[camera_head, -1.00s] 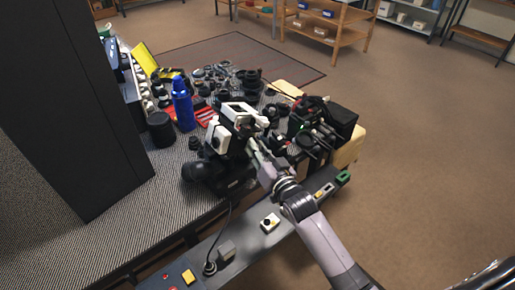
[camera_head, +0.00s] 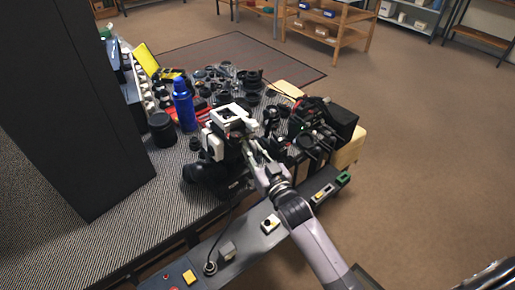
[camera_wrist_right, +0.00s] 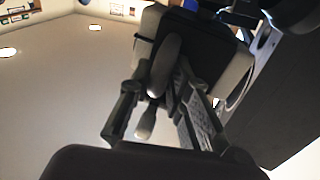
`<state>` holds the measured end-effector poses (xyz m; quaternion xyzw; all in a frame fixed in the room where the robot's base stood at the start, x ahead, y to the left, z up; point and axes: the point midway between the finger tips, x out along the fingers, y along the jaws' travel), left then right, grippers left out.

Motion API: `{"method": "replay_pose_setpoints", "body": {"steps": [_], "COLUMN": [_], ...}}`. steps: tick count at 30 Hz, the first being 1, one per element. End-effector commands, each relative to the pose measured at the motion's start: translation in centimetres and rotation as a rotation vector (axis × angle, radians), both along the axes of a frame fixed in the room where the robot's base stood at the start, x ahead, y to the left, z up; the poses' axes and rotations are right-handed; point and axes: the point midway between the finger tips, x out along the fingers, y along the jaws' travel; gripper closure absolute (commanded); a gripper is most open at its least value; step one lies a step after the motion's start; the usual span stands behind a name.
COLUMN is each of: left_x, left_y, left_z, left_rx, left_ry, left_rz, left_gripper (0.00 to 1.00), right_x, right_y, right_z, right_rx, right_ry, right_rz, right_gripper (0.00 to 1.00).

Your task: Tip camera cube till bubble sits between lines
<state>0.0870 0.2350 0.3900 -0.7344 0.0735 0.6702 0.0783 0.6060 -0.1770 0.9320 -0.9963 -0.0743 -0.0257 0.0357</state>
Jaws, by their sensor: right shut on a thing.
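A white and black boxy thing, which looks like the camera cube (camera_head: 231,117), is in the middle of the head view, tilted above the bench. My right gripper (camera_head: 253,148) reaches it from the lower right and is shut on it. In the right wrist view the gripper's dark fingers (camera_wrist_right: 163,117) flank a grey, rounded part of the held thing, with the cube's black and pale body (camera_wrist_right: 205,48) beyond. No bubble or lines can be made out. My left gripper is not in view.
A black camera-like body (camera_head: 205,172) lies close below the cube. A blue bottle (camera_head: 184,106) and a black cylinder (camera_head: 161,129) stand to the left. Many small lens parts (camera_head: 240,80) crowd the bench behind. A black bag (camera_head: 340,122) is at right.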

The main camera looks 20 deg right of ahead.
Motion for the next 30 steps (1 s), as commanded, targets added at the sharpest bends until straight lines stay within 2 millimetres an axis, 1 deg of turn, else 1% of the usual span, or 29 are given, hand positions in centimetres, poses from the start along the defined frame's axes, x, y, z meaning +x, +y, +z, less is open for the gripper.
{"method": "replay_pose_setpoints", "body": {"steps": [3, 11, 12, 19, 27, 30], "left_x": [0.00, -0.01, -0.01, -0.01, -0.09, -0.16], "left_y": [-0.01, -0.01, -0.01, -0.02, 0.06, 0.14], "left_z": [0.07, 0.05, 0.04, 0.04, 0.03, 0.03], "left_rx": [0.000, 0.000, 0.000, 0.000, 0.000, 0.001], "left_ry": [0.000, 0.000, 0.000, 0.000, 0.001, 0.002], "left_rz": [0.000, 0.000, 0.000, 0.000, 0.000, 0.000], "left_gripper": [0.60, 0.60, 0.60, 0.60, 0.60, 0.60], "right_x": [-0.21, -0.23, -0.23, -0.22, -0.24, -0.67], "right_y": [0.55, 0.63, 0.63, 0.61, 0.59, 0.52], "right_z": [0.23, 0.25, 0.25, 0.23, 0.21, 0.11], "right_rx": [-0.066, -0.074, -0.073, -0.072, -0.071, -0.071], "right_ry": [-0.024, -0.028, -0.027, -0.027, -0.026, -0.025], "right_rz": [0.001, 0.002, 0.002, 0.001, 0.001, 0.001], "right_gripper": [1.00, 1.00, 0.81, 0.66, 0.65, 0.65]}}
